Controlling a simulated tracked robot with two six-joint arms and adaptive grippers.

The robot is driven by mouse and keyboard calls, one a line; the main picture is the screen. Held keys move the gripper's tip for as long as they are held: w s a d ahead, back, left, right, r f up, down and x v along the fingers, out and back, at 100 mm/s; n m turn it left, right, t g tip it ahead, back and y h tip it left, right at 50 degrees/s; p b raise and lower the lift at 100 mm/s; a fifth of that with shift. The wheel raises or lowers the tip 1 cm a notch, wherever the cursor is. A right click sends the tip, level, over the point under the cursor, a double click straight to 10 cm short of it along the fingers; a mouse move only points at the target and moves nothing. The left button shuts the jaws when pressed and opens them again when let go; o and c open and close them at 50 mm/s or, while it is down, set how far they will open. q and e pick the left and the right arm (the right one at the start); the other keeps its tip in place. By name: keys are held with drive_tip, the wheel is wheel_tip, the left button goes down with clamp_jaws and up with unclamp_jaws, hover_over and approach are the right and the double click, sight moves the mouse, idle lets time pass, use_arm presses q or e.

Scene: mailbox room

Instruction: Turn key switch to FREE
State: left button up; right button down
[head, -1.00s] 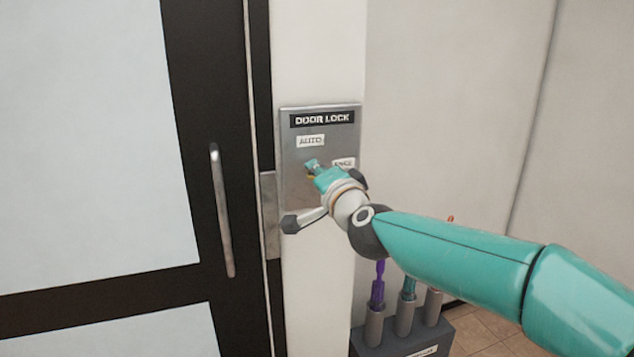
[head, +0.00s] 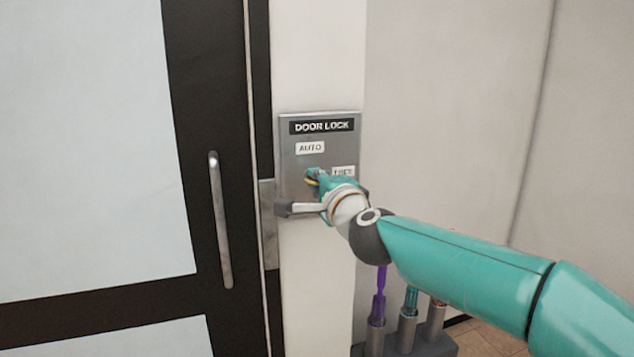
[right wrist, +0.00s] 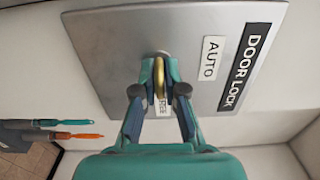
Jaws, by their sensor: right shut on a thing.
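The metal DOOR LOCK plate (head: 292,180) is on the white wall post beside the door, with an AUTO label (head: 310,148) and a FREE label (head: 343,171) partly covered by my gripper. My right gripper (head: 316,180) is at the key switch in the plate. In the right wrist view the gripper (right wrist: 161,92) is shut on a gold key (right wrist: 159,78), which stands in the round lock cylinder (right wrist: 154,58). The FREE label (right wrist: 164,106) shows between the fingers. How far the key is turned is hard to tell. My left gripper is not in view.
The black-framed door with a long metal handle (head: 220,220) is on the left. Below my right arm stands a grey holder (head: 436,346) with several tubes holding coloured tools, one purple (head: 379,305). Bare wall lies on the right.

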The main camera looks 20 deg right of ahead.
drive_tip(key=shift+d, duration=0.1)
drive_tip(key=c, duration=1.3)
unclamp_jaws()
drive_tip(key=shift+w+f, duration=0.1)
drive_tip(key=s, duration=1.2)
drive_tip(key=shift+d, duration=0.2)
drive_tip(key=shift+d, duration=0.1)
